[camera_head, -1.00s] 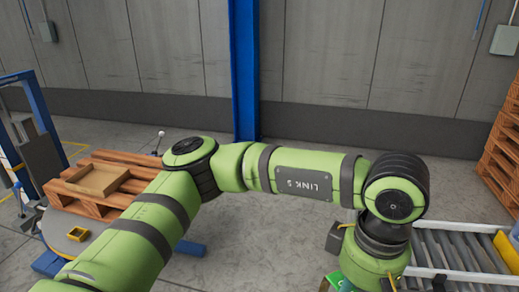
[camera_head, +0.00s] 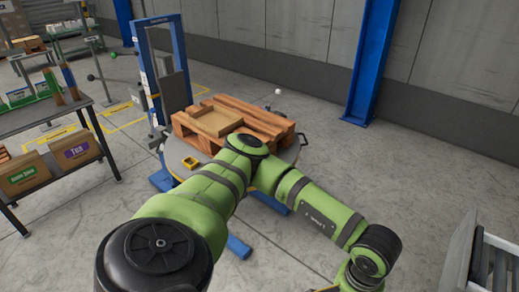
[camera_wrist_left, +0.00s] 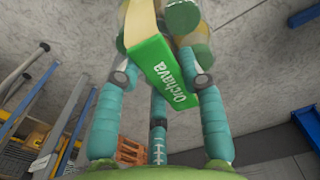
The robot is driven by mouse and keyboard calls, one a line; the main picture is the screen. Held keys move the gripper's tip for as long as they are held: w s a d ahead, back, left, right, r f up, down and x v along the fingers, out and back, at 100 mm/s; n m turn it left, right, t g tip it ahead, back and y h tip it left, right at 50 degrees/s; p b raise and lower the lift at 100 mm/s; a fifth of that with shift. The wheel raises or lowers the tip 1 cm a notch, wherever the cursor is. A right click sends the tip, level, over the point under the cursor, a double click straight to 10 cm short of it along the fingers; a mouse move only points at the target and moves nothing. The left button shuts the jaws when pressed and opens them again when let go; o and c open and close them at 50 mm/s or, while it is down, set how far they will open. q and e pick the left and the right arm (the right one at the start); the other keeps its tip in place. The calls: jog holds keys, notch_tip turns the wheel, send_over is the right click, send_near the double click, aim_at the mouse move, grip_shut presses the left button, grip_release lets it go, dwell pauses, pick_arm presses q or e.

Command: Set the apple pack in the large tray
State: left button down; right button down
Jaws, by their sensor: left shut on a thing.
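The apple pack (camera_wrist_left: 165,70), a green carton with "Orchava" in white letters and a tan edge, is between the teal fingers of my left gripper (camera_wrist_left: 163,82) in the left wrist view. The gripper is shut on it. Rounded yellow-green shapes show beside the carton, partly hidden. In the head view my left arm reaches from the bottom left to the lower right; its gripper and the pack are below the frame. My right gripper is not in view.
The wooden pallet (camera_head: 266,127) rests on a round turntable (camera_head: 287,157) beside a blue mast (camera_head: 147,75). A shelf table (camera_head: 40,124) with boxes stands at left. A roller conveyor (camera_head: 497,262) is at the right edge. Open floor lies between conveyor and turntable.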

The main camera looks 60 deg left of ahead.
pick_arm(q)
jog(key=shift+m, duration=0.8)
jog(key=a+f, duration=0.2)
jog(key=f, duration=0.1)
jog(key=shift+s+a+f, duration=0.15)
jog(key=shift+a+f, duration=0.05)
jog(key=shift+d, duration=0.6)
jog(key=shift+a, duration=0.1)
